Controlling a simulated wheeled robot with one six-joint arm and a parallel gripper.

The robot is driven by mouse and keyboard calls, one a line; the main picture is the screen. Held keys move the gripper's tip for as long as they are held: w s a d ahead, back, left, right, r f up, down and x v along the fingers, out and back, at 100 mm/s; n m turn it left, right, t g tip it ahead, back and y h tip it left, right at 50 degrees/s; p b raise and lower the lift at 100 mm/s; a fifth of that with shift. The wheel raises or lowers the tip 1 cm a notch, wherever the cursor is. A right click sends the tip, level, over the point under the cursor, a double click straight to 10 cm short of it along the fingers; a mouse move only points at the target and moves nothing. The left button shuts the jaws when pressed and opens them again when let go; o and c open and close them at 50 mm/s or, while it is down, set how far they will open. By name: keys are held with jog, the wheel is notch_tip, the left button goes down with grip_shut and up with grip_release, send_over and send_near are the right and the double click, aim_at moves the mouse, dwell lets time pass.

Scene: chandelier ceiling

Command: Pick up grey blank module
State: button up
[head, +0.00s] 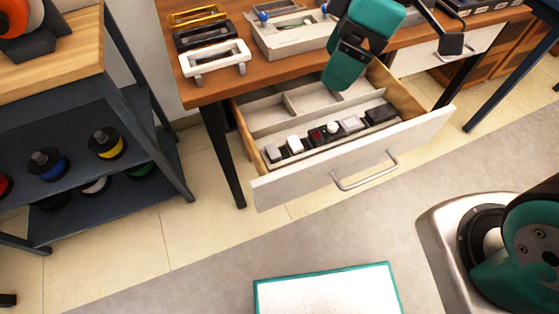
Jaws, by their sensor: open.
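A row of small modules lies in the front compartment of the open drawer (350,150). Among them are a light grey block (351,124), a white-topped one (294,144), a dark one with a red mark (317,136), one with a white round top (333,128) and a black one (381,114). A small grey-and-dark piece (273,153) lies at the left end. I cannot tell for sure which is the grey blank module; the light grey block looks closest. My teal gripper (343,84) is open above the drawer's back compartments, apart from the modules. Its fingertips are hard to make out.
The drawer hangs under a wooden table (215,90) holding white (215,63) and black (205,34) handle-like frames and a grey tray (290,38). A shelf (75,130) with coloured spools stands left. A teal-edged white panel (330,292) is in front. The floor between is clear.

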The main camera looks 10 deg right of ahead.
jog(key=w+a+f+n+b, duration=0.1)
jog(key=w+f+n+b, duration=0.25)
jog(key=f, duration=0.45)
jog(key=w+a+f+n+b, duration=0.2)
jog(key=w+f+n, duration=0.25)
jog(key=f, duration=0.35)
jog(key=b, duration=0.1)
send_over(272, 151)
jog(key=d, duration=0.3)
jog(key=shift+m+g, duration=0.3)
jog(key=shift+m, duration=0.1)
jog(key=f, duration=0.9)
jog(key=shift+w+a+f, duration=0.25)
jog(key=shift+w+f, duration=0.1)
jog(key=shift+b+x, duration=0.4)
jog(key=shift+x, duration=2.4)
jog(key=shift+a, duration=0.1)
jog(key=shift+r, duration=0.1)
jog(key=c, duration=1)
